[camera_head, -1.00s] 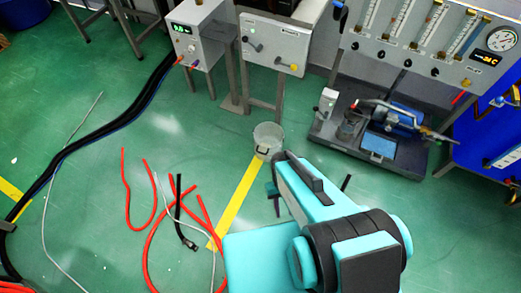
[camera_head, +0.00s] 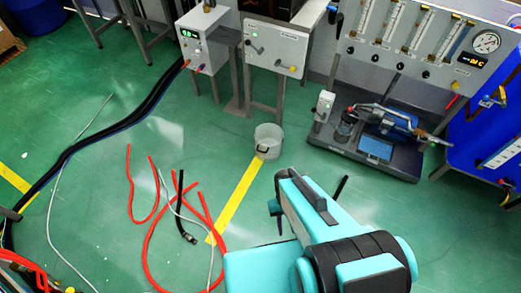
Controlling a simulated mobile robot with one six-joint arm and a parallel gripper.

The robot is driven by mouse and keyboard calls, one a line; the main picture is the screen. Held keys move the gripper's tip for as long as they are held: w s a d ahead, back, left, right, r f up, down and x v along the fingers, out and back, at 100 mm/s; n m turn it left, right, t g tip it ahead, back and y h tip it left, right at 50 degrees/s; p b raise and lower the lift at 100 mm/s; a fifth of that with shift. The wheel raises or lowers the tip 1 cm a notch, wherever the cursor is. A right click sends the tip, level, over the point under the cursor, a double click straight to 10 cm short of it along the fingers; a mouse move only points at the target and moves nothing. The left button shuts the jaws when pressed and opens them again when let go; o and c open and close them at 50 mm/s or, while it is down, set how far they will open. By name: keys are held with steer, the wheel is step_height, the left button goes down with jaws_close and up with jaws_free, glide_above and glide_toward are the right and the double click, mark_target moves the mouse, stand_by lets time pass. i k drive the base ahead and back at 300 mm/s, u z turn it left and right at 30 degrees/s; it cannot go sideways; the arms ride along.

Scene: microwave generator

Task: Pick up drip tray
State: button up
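No thing in view is plainly a drip tray. The nearest match is a grey translucent bucket-like container (camera_head: 268,139) with a dark clip on its front. It stands upright on the green floor, at the end of a yellow line, near the middle of the head view. My turquoise and black arm reaches in from the lower right. My gripper (camera_head: 277,209) is mostly hidden behind the arm. Dark parts stick out on either side of the arm, below the container and apart from it in the picture. I cannot tell its opening, and I see nothing held.
Red hoses (camera_head: 150,215) and black cables (camera_head: 120,125) lie on the floor at left. A meter box (camera_head: 205,45) and a grey panel (camera_head: 275,50) stand behind the container. A black base (camera_head: 340,140) with pump equipment stands to its right.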

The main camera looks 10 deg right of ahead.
mark_target(381, 151)
steer(key=z, duration=0.15)
steer(key=i, duration=0.9)
steer(key=z, duration=0.45)
steer(key=k, duration=0.15)
steer(key=u, duration=2.15)
